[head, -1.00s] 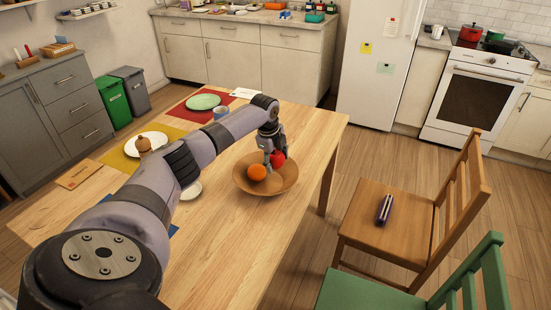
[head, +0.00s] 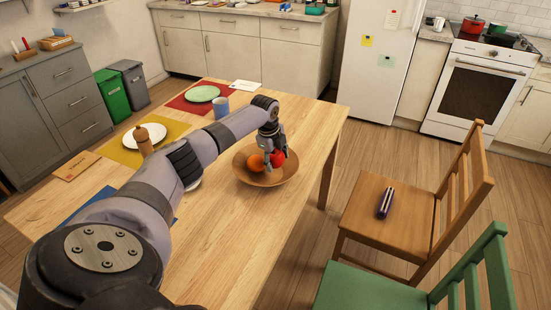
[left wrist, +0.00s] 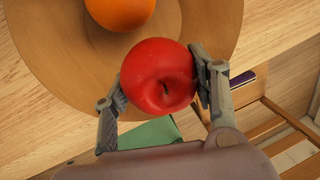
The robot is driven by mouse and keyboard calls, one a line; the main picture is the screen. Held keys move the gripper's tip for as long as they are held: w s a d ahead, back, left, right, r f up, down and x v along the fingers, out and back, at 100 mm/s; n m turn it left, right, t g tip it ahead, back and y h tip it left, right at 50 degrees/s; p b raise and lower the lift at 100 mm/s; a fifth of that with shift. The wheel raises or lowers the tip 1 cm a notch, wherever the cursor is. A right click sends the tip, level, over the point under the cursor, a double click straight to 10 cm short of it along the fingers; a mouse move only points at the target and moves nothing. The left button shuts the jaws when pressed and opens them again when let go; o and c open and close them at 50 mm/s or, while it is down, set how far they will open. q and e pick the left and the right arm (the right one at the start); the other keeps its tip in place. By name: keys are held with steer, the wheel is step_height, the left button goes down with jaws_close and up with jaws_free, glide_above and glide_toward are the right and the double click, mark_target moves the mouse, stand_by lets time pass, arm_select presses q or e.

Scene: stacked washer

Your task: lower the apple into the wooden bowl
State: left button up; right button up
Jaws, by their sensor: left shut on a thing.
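The red apple (head: 277,157) is between the fingers of my left gripper (head: 272,164), over the right part of the wooden bowl (head: 268,181). In the left wrist view the apple (left wrist: 158,78) is pinched between the two fingers (left wrist: 158,88), with the bowl (left wrist: 55,62) behind it. An orange (head: 257,163) lies in the bowl, left of the apple; it also shows in the wrist view (left wrist: 120,8). I cannot tell whether the apple touches the bowl's inside. My right gripper is not in view.
The bowl stands near the table's (head: 228,225) right edge. A wooden chair (head: 385,220) and a green chair (head: 375,290) stand to the right. The tabletop in front of the bowl is clear.

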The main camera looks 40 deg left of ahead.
mark_target(272, 157)
arm_select(q)
steer(key=shift+f+b, duration=1.65)
steer(key=shift+f, duration=0.8)
stand_by(1.2)
steer(key=o, duration=1.3)
steer(key=shift+o, duration=0.2)
steer(key=v, duration=1.2)
